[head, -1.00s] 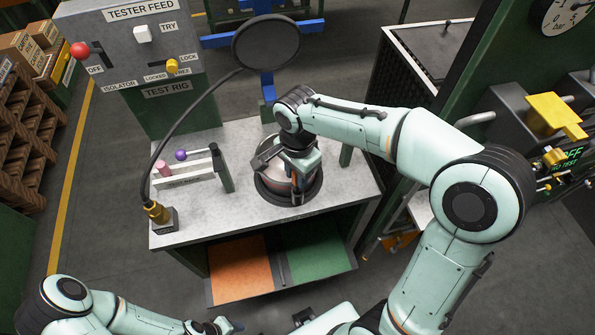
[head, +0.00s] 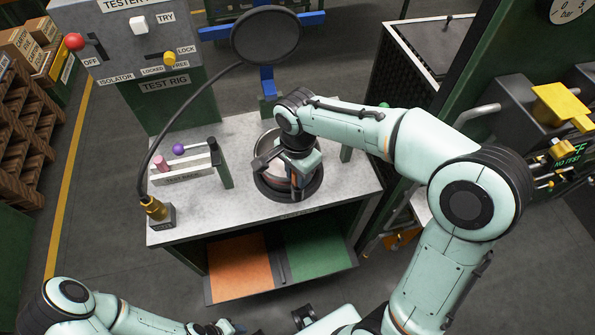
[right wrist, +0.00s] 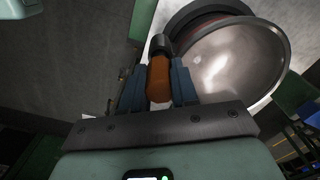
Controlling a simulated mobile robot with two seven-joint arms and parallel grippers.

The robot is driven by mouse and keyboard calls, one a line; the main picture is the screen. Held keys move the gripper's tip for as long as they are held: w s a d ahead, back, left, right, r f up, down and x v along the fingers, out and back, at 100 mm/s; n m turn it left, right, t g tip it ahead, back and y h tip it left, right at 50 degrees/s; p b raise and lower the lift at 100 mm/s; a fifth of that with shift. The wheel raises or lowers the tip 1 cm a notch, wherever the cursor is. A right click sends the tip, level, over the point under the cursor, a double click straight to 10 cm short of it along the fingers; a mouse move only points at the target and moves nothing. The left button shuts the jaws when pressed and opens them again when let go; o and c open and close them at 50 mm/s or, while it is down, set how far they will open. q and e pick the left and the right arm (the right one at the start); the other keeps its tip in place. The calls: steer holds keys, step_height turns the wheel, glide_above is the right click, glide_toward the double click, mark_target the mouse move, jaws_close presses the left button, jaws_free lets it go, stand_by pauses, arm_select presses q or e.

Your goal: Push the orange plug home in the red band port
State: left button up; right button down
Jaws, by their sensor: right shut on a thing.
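My right gripper (head: 297,178) is over the round pot (head: 268,141) on the grey bench, hiding part of it. In the right wrist view the blue fingers (right wrist: 159,88) are shut on the orange plug (right wrist: 158,76), whose dark end points away from the gripper. The plug lies beside the pot's shiny round metal face (right wrist: 237,58). The red band port cannot be made out, so I cannot tell whether the plug touches it. My left gripper (head: 222,328) is at the bottom edge, too small to read.
A small rack (head: 183,172) with pink and purple knobs stands left on the bench (head: 235,137). A gooseneck with a dark round head (head: 266,34) rises from the bench's left corner. The test rig panel (head: 145,45) stands behind. Orange and green panels lie below the bench top.

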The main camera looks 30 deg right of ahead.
arm_select(q)
steer(key=shift+s+f+b, duration=0.4)
steer(key=shift+f+b, duration=0.15)
steer(key=shift+f, duration=0.15)
arm_select(e)
steer(key=shift+f, duration=0.9)
steer(key=c, duration=0.8)
jaws_free()
arm_select(q)
steer(key=r+p, duration=0.1)
steer(key=w+r+p, duration=0.1)
steer(key=shift+w+r, duration=0.3)
arm_select(e)
step_height(320, 180, up, 13)
steer(key=shift+r, duration=0.2)
